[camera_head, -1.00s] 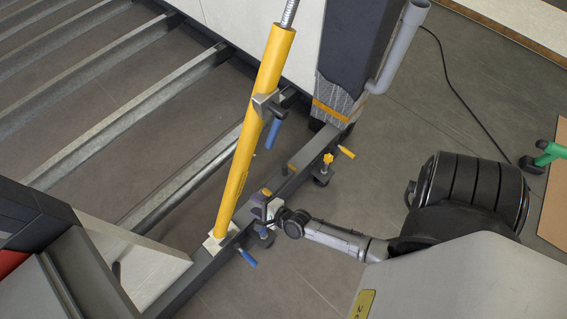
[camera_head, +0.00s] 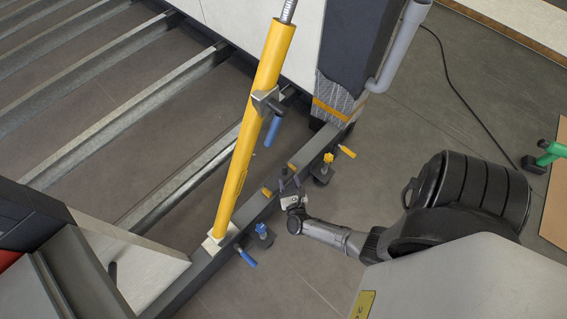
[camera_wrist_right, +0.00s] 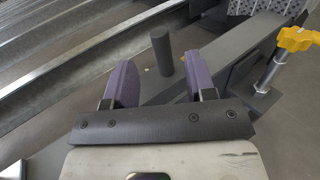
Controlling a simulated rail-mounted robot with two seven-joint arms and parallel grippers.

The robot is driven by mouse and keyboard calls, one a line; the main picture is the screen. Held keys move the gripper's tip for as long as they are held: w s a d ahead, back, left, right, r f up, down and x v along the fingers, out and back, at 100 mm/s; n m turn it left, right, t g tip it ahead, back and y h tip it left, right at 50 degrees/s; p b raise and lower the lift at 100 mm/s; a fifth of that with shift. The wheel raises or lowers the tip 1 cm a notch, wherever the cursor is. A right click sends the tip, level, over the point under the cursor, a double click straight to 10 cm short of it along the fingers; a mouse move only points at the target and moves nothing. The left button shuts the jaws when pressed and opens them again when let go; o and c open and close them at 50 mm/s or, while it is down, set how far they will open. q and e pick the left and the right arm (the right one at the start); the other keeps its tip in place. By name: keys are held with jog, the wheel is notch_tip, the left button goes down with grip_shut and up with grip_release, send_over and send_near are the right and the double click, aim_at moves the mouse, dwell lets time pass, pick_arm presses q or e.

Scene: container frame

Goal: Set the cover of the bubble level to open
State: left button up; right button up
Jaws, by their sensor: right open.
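My right gripper (camera_head: 290,184) is open over the dark beam (camera_head: 328,140), its arm coming in from the right. In the right wrist view its two purple fingers are apart, with nothing between them. A dark upright post (camera_wrist_right: 163,52) stands on the beam just beyond the fingertips, roughly in line with the gap; it looks untouched. In the head view two small ochre pieces, a lower one (camera_head: 266,192) and an upper one (camera_head: 292,168), lie on the beam either side of the gripper. I cannot make out the bubble level or its cover clearly. My left gripper is out of view.
A thick yellow strut (camera_head: 255,130) rises from the beam left of the gripper. A yellow-knobbed screw foot (camera_head: 323,168) and a blue-knobbed one (camera_head: 262,232) stand along the beam's near side. Blue and yellow handles stick out nearby. The floor at lower middle is clear.

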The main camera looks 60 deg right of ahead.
aim_at(285, 169)
jog(key=b+x, duration=0.2)
jog(key=x, duration=0.6)
jog(key=shift+w+d, duration=0.35)
jog(key=shift+d, duration=0.1)
jog(key=shift+c, duration=0.5)
grip_shut()
